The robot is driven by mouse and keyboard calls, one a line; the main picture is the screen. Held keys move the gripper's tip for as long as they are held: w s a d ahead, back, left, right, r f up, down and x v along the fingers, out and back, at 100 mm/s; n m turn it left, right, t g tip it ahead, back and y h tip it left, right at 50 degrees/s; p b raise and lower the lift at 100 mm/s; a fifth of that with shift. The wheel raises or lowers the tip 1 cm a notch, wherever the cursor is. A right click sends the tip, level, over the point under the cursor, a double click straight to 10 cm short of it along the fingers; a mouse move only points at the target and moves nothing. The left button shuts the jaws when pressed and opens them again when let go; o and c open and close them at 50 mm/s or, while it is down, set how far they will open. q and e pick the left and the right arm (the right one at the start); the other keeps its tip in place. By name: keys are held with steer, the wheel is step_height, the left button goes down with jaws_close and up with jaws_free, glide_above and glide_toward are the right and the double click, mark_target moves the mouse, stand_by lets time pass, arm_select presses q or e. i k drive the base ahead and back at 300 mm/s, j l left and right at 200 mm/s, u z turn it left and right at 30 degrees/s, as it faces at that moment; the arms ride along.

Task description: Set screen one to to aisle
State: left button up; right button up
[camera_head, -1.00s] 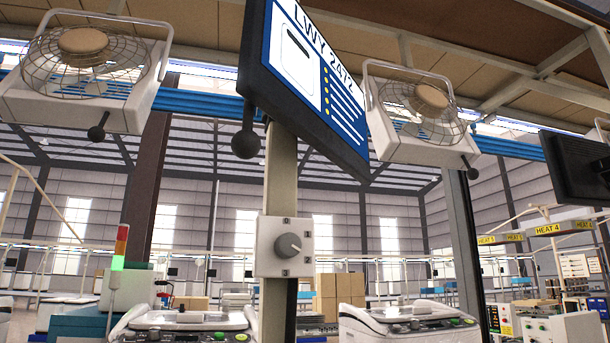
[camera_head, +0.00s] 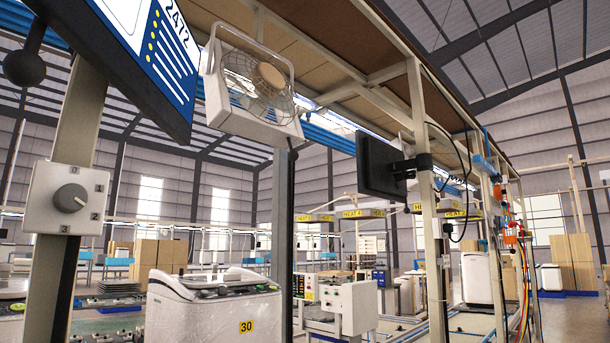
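A screen (camera_head: 165,62) with a white and blue display and the number 2472 hangs at the upper left, partly cut off by the frame. Below it, a white box with a grey rotary knob (camera_head: 70,198) is fixed to a post (camera_head: 48,283). The marks 0, 1, 2 and 3 stand around the knob. The knob's pointer seems to face right, between 1 and 2, but I cannot tell exactly. A second, dark screen (camera_head: 380,166) is mounted farther right, its face not showing a picture. Neither of my grippers is in view.
A caged fan (camera_head: 258,85) hangs beside the first screen. A white machine marked 30 (camera_head: 210,308) stands low in the middle. A dark post (camera_head: 281,235) and a beige frame post (camera_head: 430,220) with cables stand to the right. Cardboard boxes (camera_head: 572,258) stand far right.

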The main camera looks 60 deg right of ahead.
mark_target(383, 168)
steer(key=z, duration=2.4)
steer(key=i+l+z, duration=0.25)
steer(key=i, duration=0.15)
steer(key=i+l+z, duration=0.3)
steer(key=i+z, duration=0.25)
steer(key=i, duration=0.25)
steer(key=i+z, duration=0.15)
steer(key=i, duration=1.5)
steer(key=i+u, duration=0.45)
steer(key=i+l+u, duration=0.3)
steer(key=i+u, duration=0.15)
steer(key=i+l+u, duration=0.5)
steer(key=i+j, duration=0.05)
steer(key=j, duration=0.05)
